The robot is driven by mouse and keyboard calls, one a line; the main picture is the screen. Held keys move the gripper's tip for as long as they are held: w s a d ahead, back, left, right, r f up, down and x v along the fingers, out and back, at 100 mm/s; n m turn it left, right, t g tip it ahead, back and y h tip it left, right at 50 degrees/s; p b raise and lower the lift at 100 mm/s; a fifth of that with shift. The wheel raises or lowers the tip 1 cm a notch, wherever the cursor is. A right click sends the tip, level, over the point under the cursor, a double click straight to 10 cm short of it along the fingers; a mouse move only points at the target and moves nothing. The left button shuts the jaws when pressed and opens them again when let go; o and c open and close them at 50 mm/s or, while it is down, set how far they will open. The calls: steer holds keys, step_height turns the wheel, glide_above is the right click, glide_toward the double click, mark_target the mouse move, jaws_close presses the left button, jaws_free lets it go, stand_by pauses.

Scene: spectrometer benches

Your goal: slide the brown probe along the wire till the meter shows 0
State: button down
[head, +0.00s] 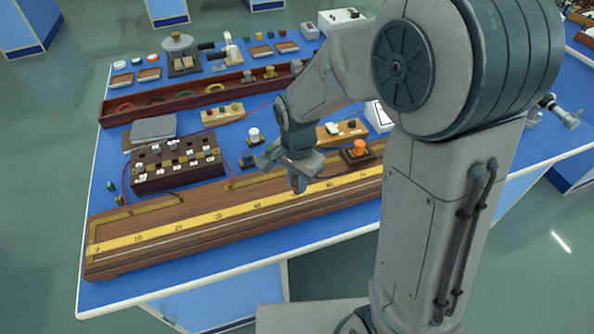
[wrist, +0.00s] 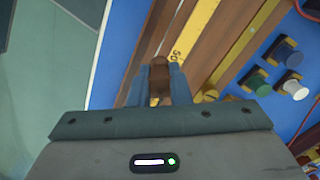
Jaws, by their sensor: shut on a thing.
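The long wooden wire board (head: 150,256) lies along the bench's front edge, with a yellow scale (head: 206,221) and a thin pale wire beside it. My gripper (head: 299,186) is low over the board, past its middle toward the right. In the wrist view, my blue fingers (wrist: 158,88) are shut on the brown probe (wrist: 160,76), close to the scale's 50 mark. The probe is hidden by the fingers in the head view. I cannot tell whether its tip touches the wire. I can make out no meter face or reading.
Behind the board stand a dark box with plugs (head: 178,163), an orange-knobbed block (head: 359,151) and a white-topped terminal (head: 254,136). A white box (head: 379,116) is partly hidden by my arm. The left stretch of the board is clear.

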mark_target(298, 206)
steer(key=shift+f+b, duration=2)
steer(key=shift+f, duration=0.75)
steer(key=shift+f, duration=0.1)
steer(key=shift+s+f, duration=0.2)
stand_by(1.4)
steer(key=c, duration=1.3)
jaws_free()
steer(key=shift+d, duration=0.1)
steer(key=shift+w, duration=0.1)
steer(key=shift+r, duration=0.15)
